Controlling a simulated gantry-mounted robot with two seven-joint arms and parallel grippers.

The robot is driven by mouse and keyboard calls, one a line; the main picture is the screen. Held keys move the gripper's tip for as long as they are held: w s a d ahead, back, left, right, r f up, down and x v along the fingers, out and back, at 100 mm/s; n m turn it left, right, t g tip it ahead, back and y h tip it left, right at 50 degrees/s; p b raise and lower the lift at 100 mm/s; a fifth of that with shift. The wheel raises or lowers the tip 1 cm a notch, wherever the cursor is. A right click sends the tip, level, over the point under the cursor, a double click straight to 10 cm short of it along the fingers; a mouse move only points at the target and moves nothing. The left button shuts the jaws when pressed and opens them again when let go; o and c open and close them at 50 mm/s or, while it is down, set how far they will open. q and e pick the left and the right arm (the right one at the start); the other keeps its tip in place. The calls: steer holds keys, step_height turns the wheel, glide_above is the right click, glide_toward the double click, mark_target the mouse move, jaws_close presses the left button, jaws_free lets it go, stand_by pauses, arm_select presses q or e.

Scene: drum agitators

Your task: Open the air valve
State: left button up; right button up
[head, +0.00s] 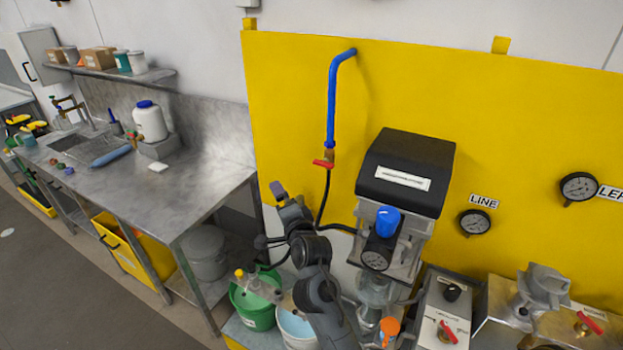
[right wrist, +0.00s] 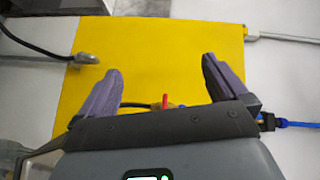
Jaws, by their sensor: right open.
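The air valve (head: 325,163) is a small brass valve with a red lever at the lower end of a blue pipe (head: 331,105) on the yellow panel. A black hose (head: 323,195) runs down from it. My right gripper (head: 279,192) is left of and a little below the valve in the head view. In the right wrist view, my right gripper (right wrist: 164,82) has its two purple fingers spread, with nothing held. The red lever (right wrist: 165,102) shows in the gap between them, partly hidden by the gripper body. Contact is not visible. My left gripper is not in view.
A black-topped unit (head: 405,172) with a blue knob (head: 387,221) stands right of the valve. A steel sink bench (head: 120,165) fills the left. Green and white buckets (head: 253,305) sit below my arm. Gauges (head: 474,222) are on the panel at right.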

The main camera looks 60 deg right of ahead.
mark_target(322, 164)
steer(key=d+m+g+h+b, duration=0.3)
steer(key=d+m, duration=0.3)
steer(key=m, duration=0.4)
steer(key=w+d+m+g+h+b, duration=0.1)
steer(key=d+m+g+h+b, duration=0.2)
steer(key=d+m, duration=0.4)
steer(key=d+r+m+g+h+b, duration=0.1)
steer(key=d+m+g+b, duration=0.3)
steer(key=m, duration=0.9)
steer(key=shift+w+d+g+h, duration=0.2)
steer(key=shift+d+g+h, duration=0.25)
steer(key=shift+d, duration=0.45)
steer(key=shift+w+d+g+h, duration=0.15)
steer(key=shift+d+g+h, duration=0.25)
steer(key=shift+d, duration=0.45)
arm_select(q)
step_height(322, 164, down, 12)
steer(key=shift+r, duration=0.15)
arm_select(e)
steer(key=shift+w+d+f, duration=0.15)
steer(key=shift+d, duration=0.5)
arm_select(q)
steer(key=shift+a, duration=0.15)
arm_select(e)
steer(key=c, duration=0.9)
